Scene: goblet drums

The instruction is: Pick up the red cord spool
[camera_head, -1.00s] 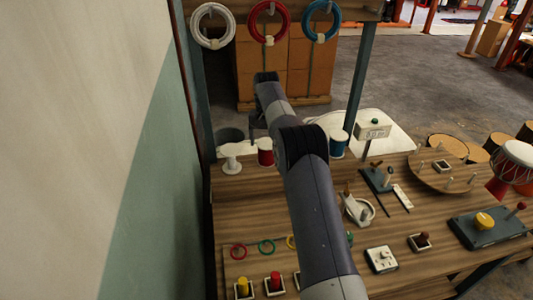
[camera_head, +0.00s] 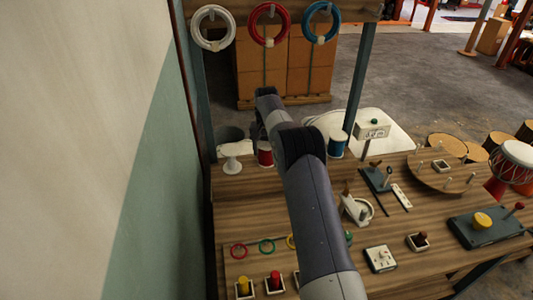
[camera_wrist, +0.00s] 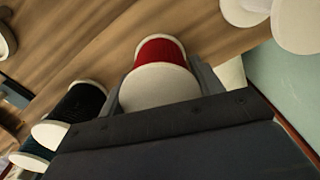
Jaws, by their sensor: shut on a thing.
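The red cord spool (camera_head: 265,154) stands at the far end of the wooden bench in the head view, partly covered by my arm. In the wrist view the red spool (camera_wrist: 160,50) shows red cord with a large white flange facing the camera. My gripper (camera_wrist: 160,85) is shut on it, with one grey finger on each side. I cannot tell whether the spool is clear of the bench. In the head view the fingertips are hidden behind my arm.
A white spool (camera_head: 232,158) stands close left of the red one. A blue spool (camera_head: 337,144) is to the right. A dark spool (camera_wrist: 80,102) is close beside my gripper. Coloured cord rings hang above, including a red one (camera_head: 269,24). A wall (camera_head: 160,200) borders the left.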

